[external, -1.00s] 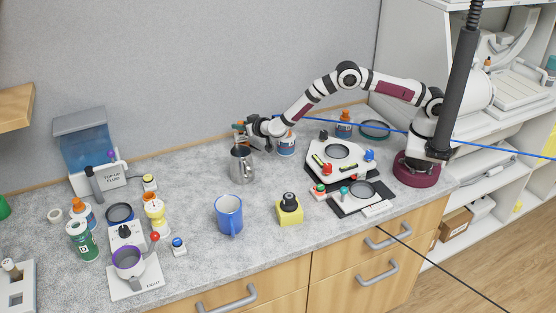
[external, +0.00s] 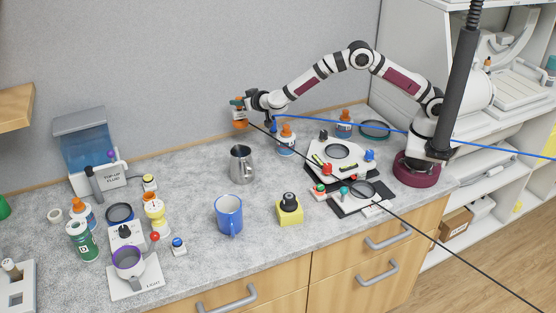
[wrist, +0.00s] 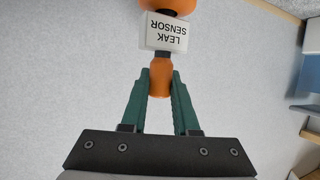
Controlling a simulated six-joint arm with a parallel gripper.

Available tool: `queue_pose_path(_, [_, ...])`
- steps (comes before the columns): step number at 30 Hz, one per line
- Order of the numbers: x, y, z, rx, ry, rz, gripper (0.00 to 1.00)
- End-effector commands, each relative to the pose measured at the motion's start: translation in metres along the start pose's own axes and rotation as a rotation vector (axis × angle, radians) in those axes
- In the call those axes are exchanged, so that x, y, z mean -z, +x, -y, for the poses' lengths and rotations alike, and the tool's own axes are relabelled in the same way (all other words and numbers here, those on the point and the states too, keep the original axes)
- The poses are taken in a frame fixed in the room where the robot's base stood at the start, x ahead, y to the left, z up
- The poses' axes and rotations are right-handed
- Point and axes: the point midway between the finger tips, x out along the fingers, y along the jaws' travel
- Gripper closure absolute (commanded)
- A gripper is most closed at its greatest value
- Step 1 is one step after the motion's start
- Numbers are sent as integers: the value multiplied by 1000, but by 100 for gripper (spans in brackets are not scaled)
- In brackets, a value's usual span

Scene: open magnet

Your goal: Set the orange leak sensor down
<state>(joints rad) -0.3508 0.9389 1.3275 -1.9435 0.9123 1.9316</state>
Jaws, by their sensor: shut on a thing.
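My gripper (external: 238,103) is shut on the orange leak sensor (external: 240,121), held in the air above and behind the steel pitcher (external: 242,166). In the wrist view the green fingers of my gripper (wrist: 161,75) pinch the sensor's orange grip (wrist: 160,86). Beyond it are a white block lettered LEAK SENSOR (wrist: 167,32), upside down in the picture, and an orange part cut off by the top edge. The pitcher stands upright on the counter; its inside is mostly hidden.
A blue mug (external: 229,214) and a yellow block with a black knob (external: 289,208) stand at the front. An orange-capped bottle (external: 287,140) is right of the pitcher, and a white device (external: 340,158) further right. Counter left of the pitcher (external: 195,185) is clear.

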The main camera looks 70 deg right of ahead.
Motion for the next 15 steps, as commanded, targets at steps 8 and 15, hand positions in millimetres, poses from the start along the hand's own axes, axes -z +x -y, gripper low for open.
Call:
queue_pose_path(8, [45,-18,0,1,5,-4,100])
queue_pose_path(15, [58,-24,-30,-52,23,8,100])
